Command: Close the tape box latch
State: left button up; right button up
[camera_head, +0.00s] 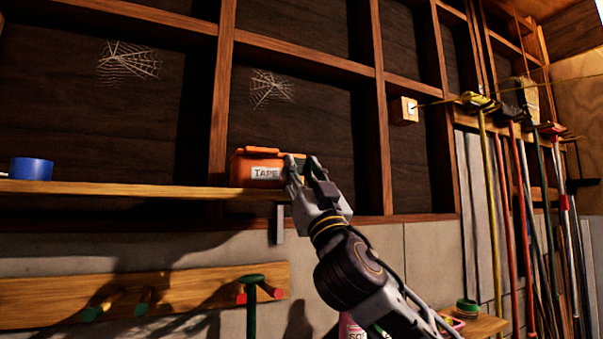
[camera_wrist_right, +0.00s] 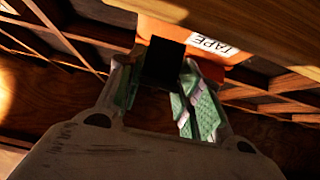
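The orange tape box (camera_head: 248,166) with a white TAPE label sits at the right end of the wooden shelf (camera_head: 130,189). Its lid looks down, but I cannot make out the latch in the head view. My right gripper (camera_head: 304,170) is at the box's right end, close to it. In the right wrist view the orange box (camera_wrist_right: 165,12) is ahead, its label upside down. A dark rectangular part (camera_wrist_right: 164,62) shows between the fingers; I cannot tell if it is the latch. The right gripper (camera_wrist_right: 158,75) has its fingers apart. My left gripper is not in view.
A blue tape roll (camera_head: 31,169) sits at the shelf's left. A peg rail (camera_head: 190,288) is below. Several long-handled tools (camera_head: 520,190) hang at the right, and a small wooden box (camera_head: 404,111) is on the wall. The shelf between roll and box is clear.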

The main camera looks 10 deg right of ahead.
aim_at(300, 159)
jog(key=shift+c, duration=0.9)
jog(key=shift+r+p, duration=0.2)
jog(key=shift+p, duration=0.15)
jog(key=shift+r+g+h+p, duration=0.3)
jog(key=shift+r+g+p, duration=0.05)
jog(key=shift+g+p, duration=0.5)
jog(key=shift+r+g+h+p, duration=0.3)
jog(key=shift+r+g+p, duration=0.05)
jog(key=shift+g+p, duration=0.45)
jog(key=shift+w+r+g, duration=0.15)
jog(key=shift+r+g, duration=0.15)
jog(key=shift+g, duration=0.25)
jog(key=shift+w+a+r+g+h+p, duration=0.15)
jog(key=shift+g+h, duration=0.1)
jog(key=shift+g, duration=0.25)
jog(key=shift+w+r+g+h+p, duration=0.15)
jog(key=shift+g+h, duration=0.1)
jog(key=shift+g, duration=0.25)
jog(key=o, duration=1)
